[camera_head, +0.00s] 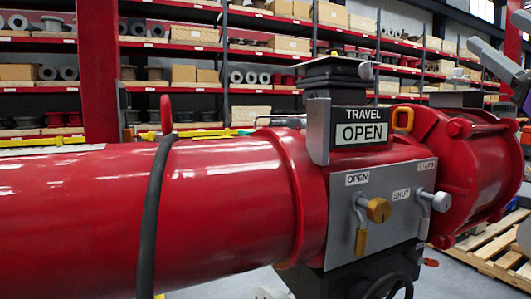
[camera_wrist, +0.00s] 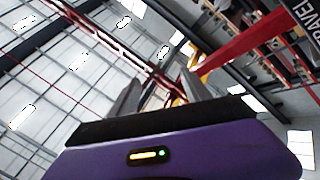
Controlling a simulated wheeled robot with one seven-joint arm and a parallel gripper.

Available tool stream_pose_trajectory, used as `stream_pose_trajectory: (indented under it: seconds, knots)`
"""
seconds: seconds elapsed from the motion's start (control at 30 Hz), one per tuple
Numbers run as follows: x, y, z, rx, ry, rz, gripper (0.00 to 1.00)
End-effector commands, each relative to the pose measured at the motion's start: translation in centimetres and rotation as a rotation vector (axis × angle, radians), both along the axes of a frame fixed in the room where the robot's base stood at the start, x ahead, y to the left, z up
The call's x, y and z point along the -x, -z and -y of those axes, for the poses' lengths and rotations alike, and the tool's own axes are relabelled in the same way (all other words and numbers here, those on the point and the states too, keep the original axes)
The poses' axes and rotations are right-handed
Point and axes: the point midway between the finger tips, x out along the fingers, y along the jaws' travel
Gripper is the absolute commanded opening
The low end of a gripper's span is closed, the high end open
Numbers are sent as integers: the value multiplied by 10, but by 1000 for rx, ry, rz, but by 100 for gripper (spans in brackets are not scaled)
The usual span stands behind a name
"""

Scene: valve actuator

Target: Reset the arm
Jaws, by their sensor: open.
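A large red valve actuator (camera_head: 120,215) lies across the head view. Its black indicator reads TRAVEL OPEN (camera_head: 360,127). Below it a grey panel (camera_head: 375,225) has positions marked OPEN and SHUT and a third, unclear label. A brass padlock (camera_head: 361,240) hangs at the OPEN position below a round brass piece (camera_head: 378,210). A silver pin or knob (camera_head: 440,201) sits at the panel's right. My gripper (camera_wrist: 160,78) is open and empty in the wrist view, its two grey fingers apart. Part of the TRAVEL sign (camera_wrist: 298,22) shows tilted at that view's upper right.
Grey metal parts at the head view's right edge look like my arm, close to the red end cylinder (camera_head: 480,160). Shelves with boxes and reels (camera_head: 190,75) stand behind. A black handwheel (camera_head: 388,287) is partly visible below the panel. A wooden pallet (camera_head: 495,245) lies at lower right.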

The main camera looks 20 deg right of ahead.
Motion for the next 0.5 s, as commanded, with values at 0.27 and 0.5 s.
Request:
stream_pose_trajectory:
  seconds: [0.27,0.5]
  knots:
    - [-17,101,21,-295,-73,125,56]
    - [-27,197,9,-485,-107,162,56]
